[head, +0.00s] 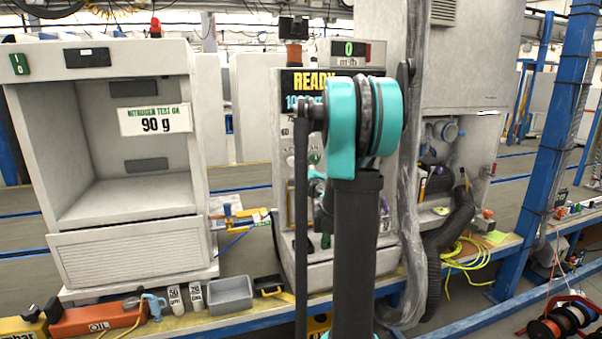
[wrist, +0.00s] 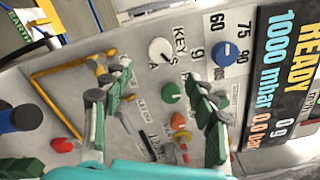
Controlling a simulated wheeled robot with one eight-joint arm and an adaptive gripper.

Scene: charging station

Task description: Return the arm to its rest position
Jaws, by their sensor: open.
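My gripper (wrist: 160,82) is open and empty in the wrist view, its two green-and-grey fingers apart in front of a grey control panel (wrist: 75,95). Between and beyond the fingers are a white key knob (wrist: 160,50) and a green knob (wrist: 171,93). A blue knob (wrist: 227,50) is to the upper right. I cannot tell whether the fingertips touch the panel. In the head view my raised arm (head: 363,125), with dark links and a turquoise joint, stands before the READY station (head: 350,52) and mostly hides my gripper and the panel.
A grey open cabinet (head: 125,222) labelled 90 g stands at the left. A grey bin (head: 231,294) and an orange tool (head: 98,319) lie along the bench front. A dark hose (head: 437,250) and yellow cable (head: 460,258) are right of my arm, near a blue post (head: 553,140).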

